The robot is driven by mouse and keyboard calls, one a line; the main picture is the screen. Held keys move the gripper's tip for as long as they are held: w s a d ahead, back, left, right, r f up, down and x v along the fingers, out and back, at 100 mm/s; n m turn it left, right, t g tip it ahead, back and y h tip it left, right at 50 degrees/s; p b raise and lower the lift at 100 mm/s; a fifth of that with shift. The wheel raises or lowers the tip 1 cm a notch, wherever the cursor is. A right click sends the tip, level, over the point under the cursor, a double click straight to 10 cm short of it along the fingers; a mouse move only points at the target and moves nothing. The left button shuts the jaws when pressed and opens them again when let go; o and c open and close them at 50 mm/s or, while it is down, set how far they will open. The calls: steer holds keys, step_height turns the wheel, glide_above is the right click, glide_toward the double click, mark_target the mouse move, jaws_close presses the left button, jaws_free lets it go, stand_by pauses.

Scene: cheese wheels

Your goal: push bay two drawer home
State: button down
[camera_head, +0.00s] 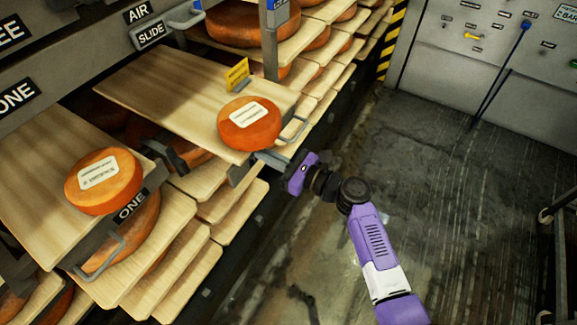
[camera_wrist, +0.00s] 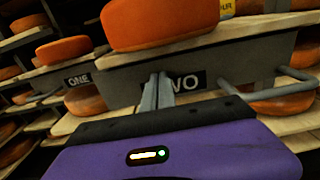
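The bay two drawer (camera_head: 165,88) is a wooden board standing out from the rack. An orange cheese wheel (camera_head: 249,133) with a white label sits at its front end, beside a yellow card (camera_head: 237,74). In the wrist view its grey front (camera_wrist: 230,68) bears the label TWO (camera_wrist: 188,82), partly covered by my fingers, and a bar handle (camera_wrist: 275,94) is to the right. My gripper (camera_wrist: 158,82) has its two grey fingers together, with nothing seen between them. They point at the drawer front, left of the handle; I cannot tell whether they touch it.
The bay one drawer (camera_head: 40,165) also stands out at the left, with a cheese wheel (camera_head: 103,181) on it. Shelves of more cheeses lie below and behind. The floor (camera_head: 440,170) on the right is open, up to a grey wall panel (camera_head: 480,60).

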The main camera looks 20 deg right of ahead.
steer(key=b+x, duration=0.6)
steer(key=x, duration=1.1)
steer(key=shift+f, duration=0.15)
steer(key=shift+w+a, duration=0.3)
steer(key=shift+w, duration=0.1)
steer(key=shift+w+a+r, duration=0.1)
steer(key=shift+r, duration=0.15)
steer(key=shift+a, duration=0.1)
